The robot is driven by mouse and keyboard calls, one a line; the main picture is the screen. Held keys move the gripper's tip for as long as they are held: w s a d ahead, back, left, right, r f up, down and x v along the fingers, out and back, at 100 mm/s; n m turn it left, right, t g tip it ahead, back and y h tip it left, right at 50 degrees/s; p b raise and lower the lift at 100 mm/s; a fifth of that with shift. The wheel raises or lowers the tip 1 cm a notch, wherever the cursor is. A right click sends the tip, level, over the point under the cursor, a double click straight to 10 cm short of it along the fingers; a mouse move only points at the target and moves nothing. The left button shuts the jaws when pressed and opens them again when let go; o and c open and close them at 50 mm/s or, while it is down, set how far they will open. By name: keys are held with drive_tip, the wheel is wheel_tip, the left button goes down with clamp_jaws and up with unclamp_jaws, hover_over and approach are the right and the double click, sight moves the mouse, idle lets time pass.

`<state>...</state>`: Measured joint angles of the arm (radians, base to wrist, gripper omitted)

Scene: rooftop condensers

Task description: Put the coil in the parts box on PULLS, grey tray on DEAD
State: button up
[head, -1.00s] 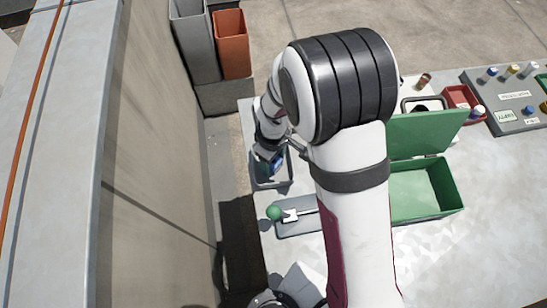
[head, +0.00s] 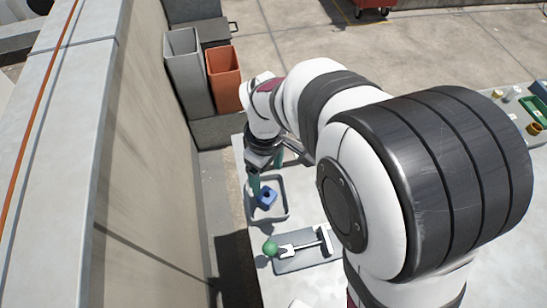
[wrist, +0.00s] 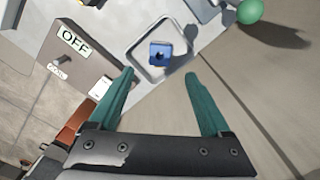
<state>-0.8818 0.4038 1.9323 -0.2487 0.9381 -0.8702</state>
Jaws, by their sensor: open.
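The blue coil (wrist: 160,55), a small block with a dark hole, lies in the shallow grey tray (wrist: 142,59). In the head view the coil (head: 266,197) and tray (head: 285,212) are left of my arm. My gripper (wrist: 158,74) is open, its two teal fingers apart with nothing between them; the coil shows beyond the fingertips. In the head view it (head: 267,176) is over the tray. A grey box (wrist: 85,40) in the wrist view bears an OFF sign (wrist: 75,41) and a smaller label that seems to read COIL. The parts box is not visible now.
A lever with a green knob (head: 270,249) sits on a grey plate (head: 292,264) near the tray. Tall grey (head: 187,75) and orange (head: 224,75) bins stand behind, beside a wall (head: 150,120). My arm hides much of the bench.

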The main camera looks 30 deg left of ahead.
drive_tip(key=s+d+r+m, duration=0.1)
drive_tip(key=d+r+m, duration=0.3)
drive_tip(key=d+m, duration=0.3)
drive_tip(key=d+r+m, duration=0.4)
drive_tip(key=d, duration=0.5)
drive_tip(key=s+d+r+m+y, duration=0.1)
drive_tip(key=s+d+m, duration=0.8)
drive_tip(key=m, duration=0.2)
drive_tip(key=shift+s+m+y, duration=0.3)
drive_tip(key=shift+m+y, duration=0.1)
